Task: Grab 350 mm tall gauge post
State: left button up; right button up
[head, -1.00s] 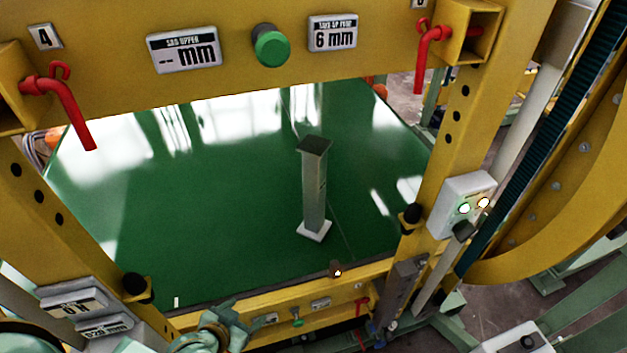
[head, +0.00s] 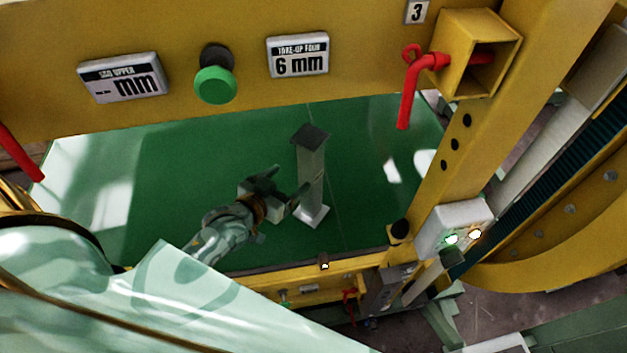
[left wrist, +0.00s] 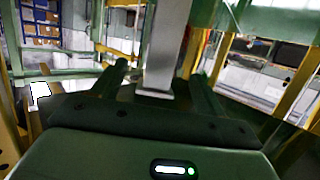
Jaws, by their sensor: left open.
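The gauge post (head: 312,172) is a tall grey square column with a dark top cap and a pale square foot. It stands upright on the green surface (head: 200,150) beyond the yellow frame. My left gripper (head: 290,181) is open, just left of the post at about mid-height. One finger is on the far side and the other on the near side. In the left wrist view the post (left wrist: 168,45) rises ahead, between the two open fingers (left wrist: 160,72). Whether a finger touches it I cannot tell. My right gripper is not in view.
A yellow upper beam (head: 190,35) with a green knob (head: 215,85) and labels crosses above. A yellow upright (head: 450,160) with a lit button box (head: 458,228) stands at right. A red bent handle (head: 408,90) hangs there. A lower yellow rail (head: 345,268) lies in front.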

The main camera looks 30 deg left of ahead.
aim_at(305, 165)
pick_arm(q)
jog(key=w, duration=0.1)
jog(key=w+f, duration=0.1)
jog(key=w, duration=0.2)
jog(key=shift+w+a+f, duration=0.25)
jog(key=shift+a+f, duration=0.05)
jog(key=shift+a, duration=0.1)
jog(key=shift+w+a+f, duration=0.1)
jog(key=shift+w+f, duration=0.1)
jog(key=shift+w, duration=0.3)
jog(key=shift+w+a+f, duration=0.1)
jog(key=shift+w+f, duration=0.05)
jog(key=shift+w, duration=0.3)
jog(key=shift+w+d+f, duration=0.15)
jog(key=shift+w+d, duration=0.35)
jog(key=shift+w, duration=0.25)
jog(key=shift+w+d+f, duration=0.1)
jog(key=shift+w+d, duration=0.3)
jog(key=shift+d, duration=0.05)
jog(key=x, duration=0.2)
jog(key=shift+w+a+f, duration=0.1)
jog(key=shift+w+f, duration=0.15)
jog(key=shift+w, duration=0.05)
jog(key=shift+s, duration=0.1)
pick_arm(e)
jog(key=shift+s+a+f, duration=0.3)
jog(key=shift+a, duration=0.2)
